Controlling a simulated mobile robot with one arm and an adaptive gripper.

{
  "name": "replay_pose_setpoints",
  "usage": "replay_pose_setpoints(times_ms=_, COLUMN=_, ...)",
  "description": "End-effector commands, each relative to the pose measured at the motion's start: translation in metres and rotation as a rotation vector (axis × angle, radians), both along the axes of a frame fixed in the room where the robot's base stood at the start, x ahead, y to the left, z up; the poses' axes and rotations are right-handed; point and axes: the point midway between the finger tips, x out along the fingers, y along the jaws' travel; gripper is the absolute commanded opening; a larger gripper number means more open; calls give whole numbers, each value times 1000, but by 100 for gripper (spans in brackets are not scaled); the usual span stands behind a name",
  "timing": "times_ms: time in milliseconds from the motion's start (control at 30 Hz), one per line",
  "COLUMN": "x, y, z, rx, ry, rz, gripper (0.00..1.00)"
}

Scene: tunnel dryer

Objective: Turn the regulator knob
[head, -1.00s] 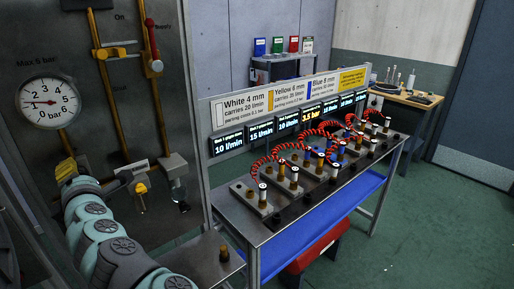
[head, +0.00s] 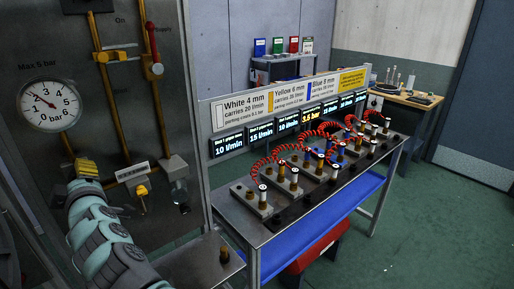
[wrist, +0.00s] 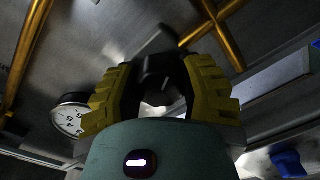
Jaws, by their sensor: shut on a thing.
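My gripper (head: 88,167) is at the lower left of the head view, against the metal panel below the gauge. In the wrist view its two yellow fingers (wrist: 160,92) are closed around a dark knob (wrist: 157,68), the regulator knob. The knob is hidden behind the fingers in the head view. The gauge also shows at the left of the wrist view (wrist: 70,117).
Brass pipes (head: 108,80) run down the panel. A red-handled valve (head: 157,69) and a yellow fitting (head: 142,189) sit right of my gripper. A bench (head: 265,232) with red coiled hoses and displays stands to the right.

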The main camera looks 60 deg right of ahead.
Motion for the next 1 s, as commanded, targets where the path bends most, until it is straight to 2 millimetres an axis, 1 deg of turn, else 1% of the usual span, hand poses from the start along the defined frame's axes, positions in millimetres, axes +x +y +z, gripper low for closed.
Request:
replay_pose_setpoints(times_ms=33, x=-1, y=-3, z=-2, rx=48, ry=-5, rz=-9, gripper=5)
replay_pose_setpoints(times_ms=200, x=-1, y=-3, z=-3, rx=205, ry=-51, rz=-9, gripper=5)
replay_pose_setpoints(times_ms=500, x=-1, y=-3, z=-4, rx=443, ry=-119, rz=-10, gripper=5)
replay_pose_setpoints(times_ms=800, x=-1, y=-3, z=-4, rx=594, ry=-161, rz=-10, gripper=5)
replay_pose_setpoints(times_ms=1000, x=-1, y=-3, z=-5, rx=635, ry=-172, rz=-11, gripper=5)
